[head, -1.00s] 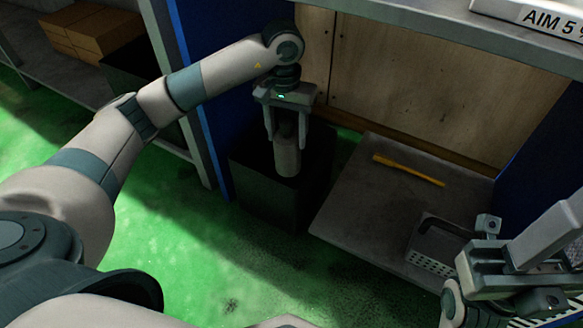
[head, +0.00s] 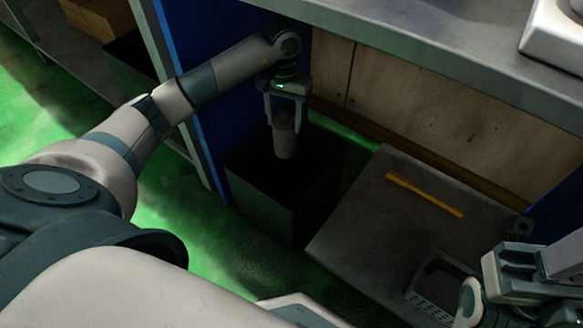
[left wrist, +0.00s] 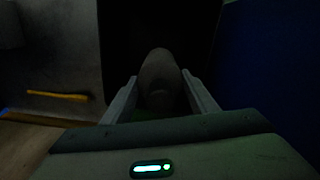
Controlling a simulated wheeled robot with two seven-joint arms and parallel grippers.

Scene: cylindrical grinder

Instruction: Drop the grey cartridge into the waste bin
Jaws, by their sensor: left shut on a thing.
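The grey cartridge (head: 285,140) is a short upright cylinder held in my left gripper (head: 284,116). The gripper points down and is shut on the cartridge's upper part. The left wrist view also shows the cartridge (left wrist: 160,80) between the two fingers (left wrist: 160,98). The black waste bin (head: 265,205) stands on the floor, and the cartridge hangs over its dark opening in the head view. The bin's inside is too dark to make out. My right gripper (head: 500,270) is at the lower right edge, and its fingertips cannot be made out.
A grey low platform (head: 350,215) right of the bin carries a yellow bar (head: 425,195) and a perforated basket (head: 440,280). A blue panel (head: 205,130) stands left of the bin. A grey worktop (head: 410,45) overhangs behind, above wooden panels (head: 430,105).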

